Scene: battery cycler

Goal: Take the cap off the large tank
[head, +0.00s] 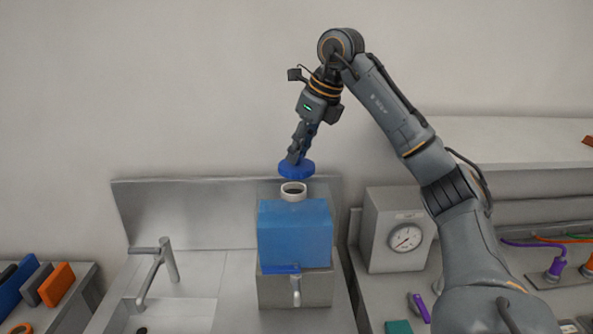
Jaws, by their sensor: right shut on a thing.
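The large tank (295,236) is a translucent blue box standing on a metal block beside the sink. Its white neck (293,191) is uncovered and its dark opening shows on top. The round blue cap (297,170) is above the neck and apart from it, a little to the right. My right gripper (295,158) points down and is shut on the cap. The fingertips are small in this view and partly overlap the cap. My left gripper is not in view.
A metal sink with a faucet (169,262) is on the left. A box with a round gauge (405,238) stands right of the tank. Orange and grey panels (57,284) stand at the far left. A purple-handled item (419,306) lies at the lower right. The wall behind is bare.

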